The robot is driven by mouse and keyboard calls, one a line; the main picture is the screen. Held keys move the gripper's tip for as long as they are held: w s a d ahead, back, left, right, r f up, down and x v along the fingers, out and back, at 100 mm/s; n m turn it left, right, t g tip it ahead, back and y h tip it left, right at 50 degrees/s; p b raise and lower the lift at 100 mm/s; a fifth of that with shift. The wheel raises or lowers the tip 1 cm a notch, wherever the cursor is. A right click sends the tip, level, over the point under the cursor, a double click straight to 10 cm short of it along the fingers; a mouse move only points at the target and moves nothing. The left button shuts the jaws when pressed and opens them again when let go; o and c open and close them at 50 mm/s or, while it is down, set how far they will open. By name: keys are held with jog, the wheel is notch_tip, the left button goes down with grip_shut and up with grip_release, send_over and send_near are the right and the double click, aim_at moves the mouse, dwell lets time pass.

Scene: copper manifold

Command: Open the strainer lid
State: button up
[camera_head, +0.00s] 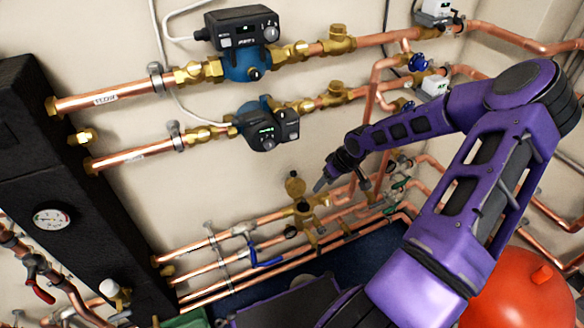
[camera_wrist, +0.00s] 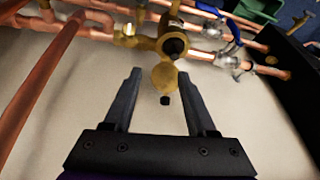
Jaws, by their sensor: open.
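The brass strainer (camera_head: 303,207) sits on the lower copper pipes in the head view, with its round brass lid (camera_head: 294,187) at its upper end. In the wrist view the round lid (camera_wrist: 164,77) lies between the fingertips in the picture, with a small dark knob (camera_wrist: 165,100) at its near edge. The strainer body with a dark round cap (camera_wrist: 173,47) shows just beyond it. My gripper (camera_wrist: 159,75) is open, with one finger on each side of the lid and no contact visible. In the head view my gripper (camera_head: 322,182) is just right of the strainer.
Copper pipes (camera_wrist: 45,80) run close on the left of the wrist view. A blue-handled valve (camera_head: 262,260) is left of the strainer in the head view. Two pumps (camera_head: 246,45) hang above. A red tank (camera_head: 515,295) stands at lower right.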

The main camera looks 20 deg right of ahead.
aim_at(294, 171)
jog(key=w+a, duration=0.1)
jog(key=w, duration=0.2)
jog(key=w+a, duration=0.2)
jog(key=w, duration=0.2)
jog(key=w+a, duration=0.1)
jog(key=w, duration=0.2)
jog(key=shift+w+a, duration=0.3)
jog(key=shift+w, duration=0.1)
jog(key=shift+b+x, duration=0.3)
jog(key=shift+x, duration=0.8)
jog(key=shift+d+f, duration=0.1)
jog(key=shift+f, duration=0.3)
jog(key=shift+c, duration=0.2)
grip_shut()
